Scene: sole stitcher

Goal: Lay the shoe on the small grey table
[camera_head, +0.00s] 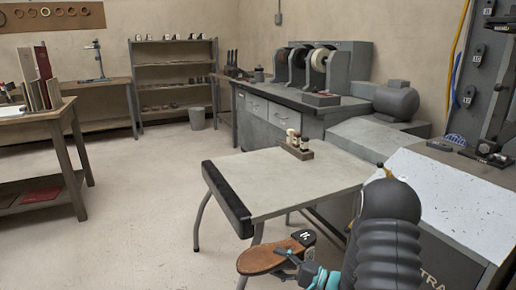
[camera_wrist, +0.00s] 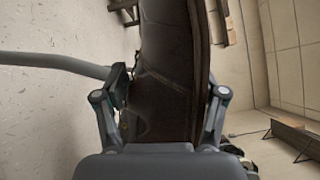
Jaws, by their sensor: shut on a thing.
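The shoe (camera_head: 268,260) is in my gripper (camera_head: 308,262), with its brown sole facing up and its black heel toward the gripper. In the wrist view the dark shoe (camera_wrist: 165,75) fills the space between the two fingers of my gripper (camera_wrist: 168,95), which are shut on its sides. The small grey table (camera_head: 262,178) stands just beyond the shoe in the head view. The shoe is held in front of the table's near edge, apart from its top as far as I can tell. My arm hides part of the table's near right side.
A small block with little bottles (camera_head: 297,146) sits at the table's far right. A dark padded bar (camera_head: 227,198) runs along its left edge. A white-topped machine (camera_head: 440,195) stands at the right. The middle of the tabletop is clear.

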